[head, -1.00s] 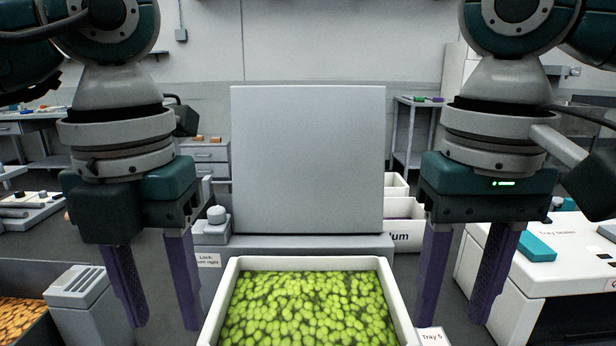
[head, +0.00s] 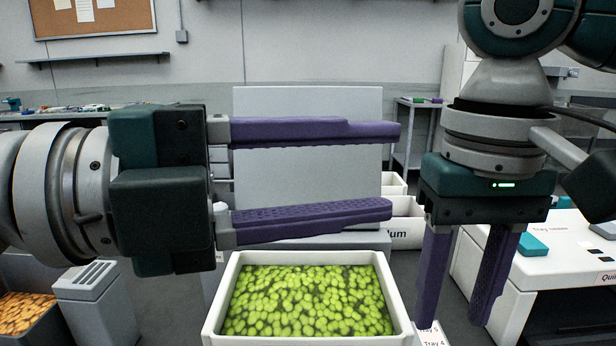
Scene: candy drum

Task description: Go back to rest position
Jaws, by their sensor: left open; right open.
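My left gripper (head: 395,170) comes in from the left and lies level, its two purple fingers pointing right and spread apart with nothing between them. It is above the far part of a white tray (head: 212,310) filled with green candies (head: 305,300), in front of a large grey panel (head: 300,105). My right gripper (head: 455,320) hangs pointing down to the right of the tray. Its purple fingers are apart and empty.
A bin of orange candies (head: 22,315) and a grey slotted box (head: 95,300) stand at the lower left. A white machine (head: 550,270) with a teal block (head: 532,244) on it is at the right. White bins (head: 403,222) stand behind the tray.

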